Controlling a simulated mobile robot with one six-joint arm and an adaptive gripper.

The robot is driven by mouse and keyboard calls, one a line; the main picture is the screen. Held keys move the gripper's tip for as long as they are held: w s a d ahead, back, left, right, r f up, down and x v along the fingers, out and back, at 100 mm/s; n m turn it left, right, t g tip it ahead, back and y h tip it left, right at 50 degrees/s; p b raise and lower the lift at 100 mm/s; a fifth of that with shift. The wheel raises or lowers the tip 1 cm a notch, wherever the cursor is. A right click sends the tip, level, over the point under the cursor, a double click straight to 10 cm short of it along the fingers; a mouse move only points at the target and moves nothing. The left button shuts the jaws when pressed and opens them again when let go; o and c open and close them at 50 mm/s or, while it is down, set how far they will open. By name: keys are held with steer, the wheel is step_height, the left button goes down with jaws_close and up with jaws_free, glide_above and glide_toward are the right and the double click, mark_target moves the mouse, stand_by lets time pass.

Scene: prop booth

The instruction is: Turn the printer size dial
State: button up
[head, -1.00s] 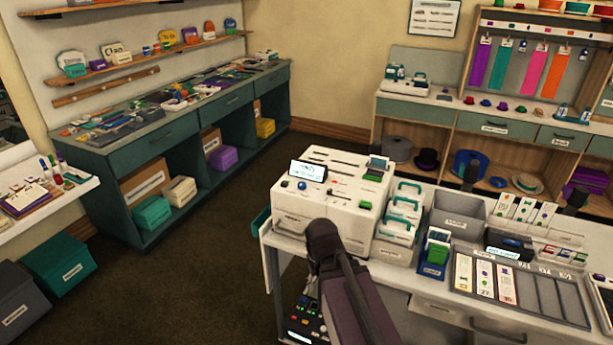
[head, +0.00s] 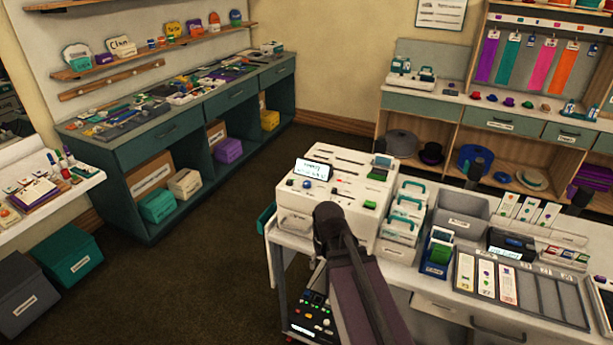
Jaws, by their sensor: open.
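The printer (head: 345,176) is a white boxy machine with slots on its top, standing at the left end of the white counter. A small lit screen (head: 313,169) is tilted up on its left front. Just below the screen is a small round blue knob (head: 307,184), which looks like a dial; its markings are too small to read. My arm rises from the bottom of the view, and its dark rounded joint covers part of the printer's front right. My gripper's fingers do not show. No contact with the knob is visible.
White holders with green handles (head: 405,217), a grey bin (head: 461,216) and a card tray (head: 520,286) crowd the counter right of the printer. A dark control panel (head: 309,305) is below the counter's left end. The floor (head: 215,262) to the left is clear.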

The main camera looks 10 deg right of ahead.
mark_target(307, 182)
steer(key=w+d+r+n+t+p, duration=0.1)
steer(key=w+r+t+p, duration=0.3)
steer(key=w+r+p, duration=1.6)
step_height(307, 182, up, 2)
steer(key=shift+w+d+r+n+y, duration=0.15)
steer(key=shift+w+r+n+y, duration=0.1)
steer(key=shift+w+n+y, duration=0.05)
steer(key=shift+f, duration=0.15)
steer(key=b+x, duration=1.3)
steer(key=shift+f, duration=0.3)
jaws_close()
